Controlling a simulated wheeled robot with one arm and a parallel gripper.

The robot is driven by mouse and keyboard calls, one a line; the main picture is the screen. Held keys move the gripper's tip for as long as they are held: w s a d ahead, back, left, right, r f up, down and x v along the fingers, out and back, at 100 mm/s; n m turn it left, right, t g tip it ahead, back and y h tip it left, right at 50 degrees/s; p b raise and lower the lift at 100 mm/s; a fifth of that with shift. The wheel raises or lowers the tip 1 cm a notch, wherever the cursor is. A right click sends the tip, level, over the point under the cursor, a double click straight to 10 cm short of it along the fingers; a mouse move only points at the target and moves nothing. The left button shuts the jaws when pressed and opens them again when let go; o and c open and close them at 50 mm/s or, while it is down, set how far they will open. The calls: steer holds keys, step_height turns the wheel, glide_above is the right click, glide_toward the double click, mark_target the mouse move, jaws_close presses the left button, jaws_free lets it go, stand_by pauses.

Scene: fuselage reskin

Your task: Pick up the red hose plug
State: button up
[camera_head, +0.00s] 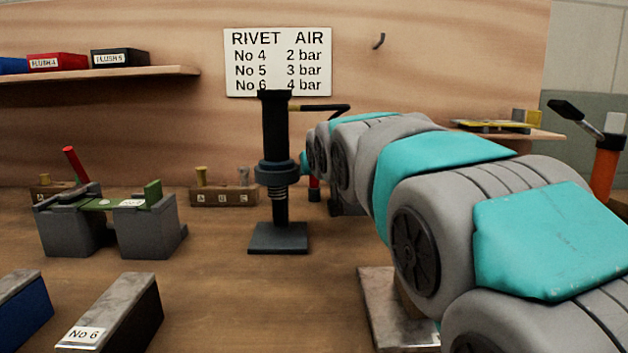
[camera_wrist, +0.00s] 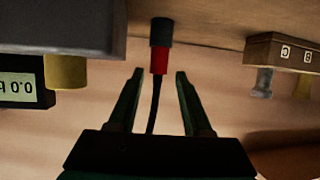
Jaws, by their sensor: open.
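The red hose plug (camera_wrist: 159,61) shows near the middle of the wrist view, with a dark grey end at the top and a thin dark hose running from its red part. My gripper (camera_wrist: 160,73) is open and empty. Its two fingers lie on either side of the plug and hose in the picture, with a gap on each side; the exact depth between them is hard to tell. In the head view a small part of the red plug (camera_head: 314,184) shows on the bench behind the black stand, left of my arm. My gripper is hidden there behind my arm.
The black press stand (camera_head: 278,238) stands just left of the plug. In the wrist view a grey block (camera_wrist: 60,28), a gauge display (camera_wrist: 20,88) and a labelled wooden block (camera_wrist: 285,52) flank the gripper. A clamped fixture (camera_head: 70,232) stands left on the bench (camera_head: 215,285).

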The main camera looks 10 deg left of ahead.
steer(key=shift+p+x, duration=0.45)
steer(key=shift+x, duration=2.05)
steer(key=shift+d, duration=0.1)
steer(key=shift+c, duration=0.4)
steer(key=shift+r, duration=0.1)
jaws_close()
